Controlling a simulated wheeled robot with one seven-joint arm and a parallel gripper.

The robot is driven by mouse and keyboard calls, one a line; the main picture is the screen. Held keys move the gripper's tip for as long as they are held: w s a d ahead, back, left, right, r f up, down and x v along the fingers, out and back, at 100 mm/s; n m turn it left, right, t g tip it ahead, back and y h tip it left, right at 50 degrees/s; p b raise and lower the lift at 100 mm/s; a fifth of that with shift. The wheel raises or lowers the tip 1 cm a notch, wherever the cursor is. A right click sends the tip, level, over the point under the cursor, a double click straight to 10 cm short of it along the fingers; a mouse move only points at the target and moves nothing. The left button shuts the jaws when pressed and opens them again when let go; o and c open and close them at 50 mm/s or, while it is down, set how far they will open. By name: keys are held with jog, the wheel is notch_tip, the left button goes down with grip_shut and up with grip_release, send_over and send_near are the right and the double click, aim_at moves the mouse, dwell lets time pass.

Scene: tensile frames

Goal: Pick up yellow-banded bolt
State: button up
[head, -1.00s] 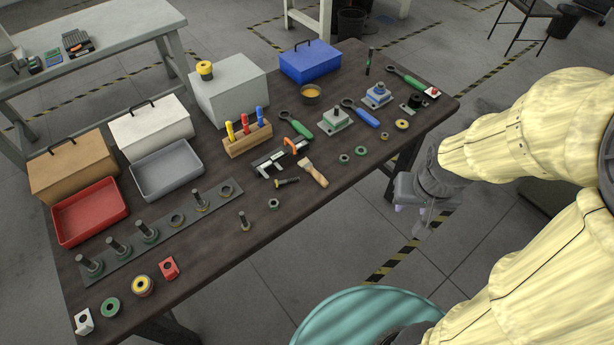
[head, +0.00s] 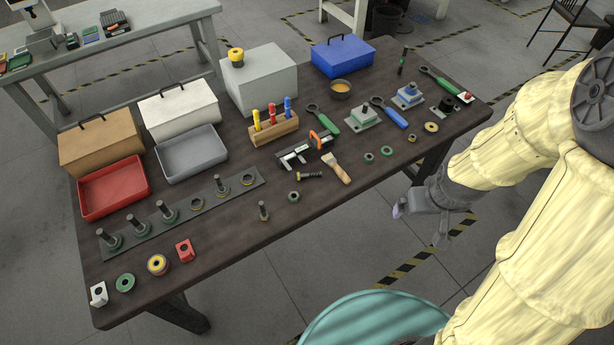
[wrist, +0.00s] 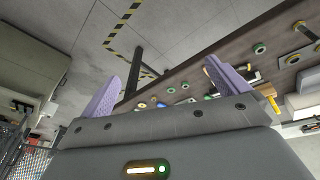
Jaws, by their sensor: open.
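A bolt (head: 309,175) lies on its side on the dark table, with a yellowish tint at one end. Another bolt (head: 263,211) stands upright nearer the front edge, with a yellowish tint low on it. Both are too small to tell for certain which has the yellow band. Several more bolts stand in a dark strip (head: 150,228) at the left. My gripper (head: 421,222) is off the table's front right edge, well away from the bolts. In the wrist view its two lilac fingers (wrist: 162,72) are wide apart with nothing between them.
Red (head: 114,187) and grey (head: 191,153) trays stand at the left.

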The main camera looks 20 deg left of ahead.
jog(key=w+a+f+n+t+b, duration=0.1)
jog(key=w+a+f+n+t, duration=0.2)
jog(key=f+n, duration=0.55)
jog(key=w+a+f+n+t+b, duration=0.2)
jog(key=a+f+n, duration=0.4)
jog(key=f+n, duration=0.25)
jog(key=s+a+n+t+y+b, duration=0.1)
jog(key=a+n+t+y, duration=0.2)
jog(key=a+n, duration=1)
jog(key=n+y, duration=0.3)
jog(key=n, duration=0.4)
jog(key=shift+s+a+f+t+y+b, duration=0.2)
jog(key=shift+s+t+y+b, duration=0.1)
jog(key=shift+s+y+b, duration=0.1)
jog(key=shift+w, duration=0.1)
send_near(309, 175)
jog(key=w, duration=0.2)
jog(key=shift+w+a+f, duration=0.3)
jog(key=shift+w, duration=0.05)
jog(key=shift+w+a, duration=0.1)
